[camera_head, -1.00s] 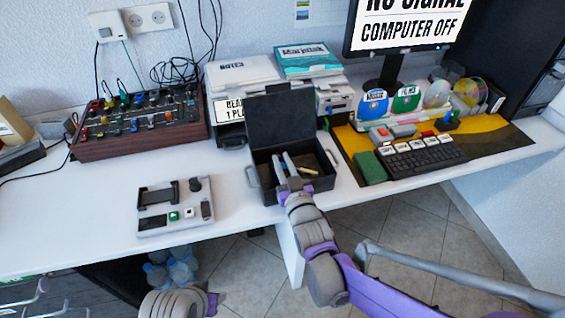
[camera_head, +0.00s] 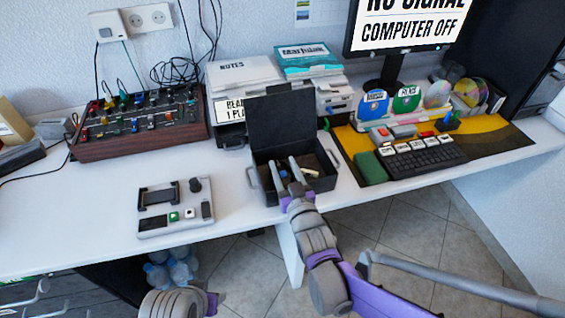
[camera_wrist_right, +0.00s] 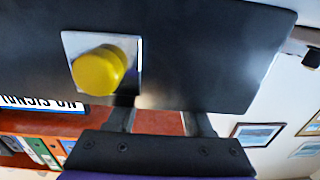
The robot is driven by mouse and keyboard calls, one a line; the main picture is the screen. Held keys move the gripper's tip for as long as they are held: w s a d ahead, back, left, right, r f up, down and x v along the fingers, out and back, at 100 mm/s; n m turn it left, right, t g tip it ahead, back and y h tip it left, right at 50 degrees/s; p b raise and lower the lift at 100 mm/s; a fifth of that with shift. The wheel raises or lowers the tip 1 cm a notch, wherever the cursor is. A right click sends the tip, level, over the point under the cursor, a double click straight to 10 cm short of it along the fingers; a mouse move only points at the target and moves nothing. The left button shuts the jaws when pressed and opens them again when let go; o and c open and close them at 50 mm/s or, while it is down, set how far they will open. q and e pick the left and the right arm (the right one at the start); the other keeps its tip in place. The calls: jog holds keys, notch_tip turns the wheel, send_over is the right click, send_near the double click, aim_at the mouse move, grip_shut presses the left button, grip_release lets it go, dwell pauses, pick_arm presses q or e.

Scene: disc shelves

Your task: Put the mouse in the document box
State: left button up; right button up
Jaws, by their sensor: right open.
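An open black box (camera_head: 262,187) with its lid raised stands at the front edge of the white desk; I take it for the document box. My right gripper (camera_head: 288,170) is over the box, its two grey fingers apart and pointing into it. Small pale and brown things lie inside, too small to name, partly hidden by the fingers. I cannot make out a mouse in any view. The right wrist view shows a dark panel with a yellow knob (camera_wrist_right: 98,70) on a white plate, beyond the fingers. My left gripper is out of view; only part of that arm shows.
A keyboard (camera_head: 424,161), a green block (camera_head: 369,168) and standing discs (camera_head: 407,98) are right of the box. A grey control pad (camera_head: 176,208) lies to the left, a mixer panel (camera_head: 140,124) at the back left. The desk between them is clear.

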jog(key=v, duration=1.1)
jog(key=s+d+f+m+g+h, duration=0.2)
jog(key=s+d+f+g+h, duration=0.3)
jog(key=d, duration=0.5)
jog(key=s+d+f+m+g, duration=0.1)
jog(key=s+d+f+g, duration=0.1)
jog(key=s, duration=0.5)
jog(key=s+d+f+m+g+h, duration=0.1)
jog(key=s+d+f+g, duration=0.2)
jog(key=s, duration=0.4)
jog(key=d+g, duration=0.1)
jog(key=g, duration=0.1)
jog(key=shift+s+d+g+p, duration=0.2)
jog(key=shift+g+p, duration=0.1)
jog(key=shift+p, duration=0.1)
jog(key=shift+r, duration=0.15)
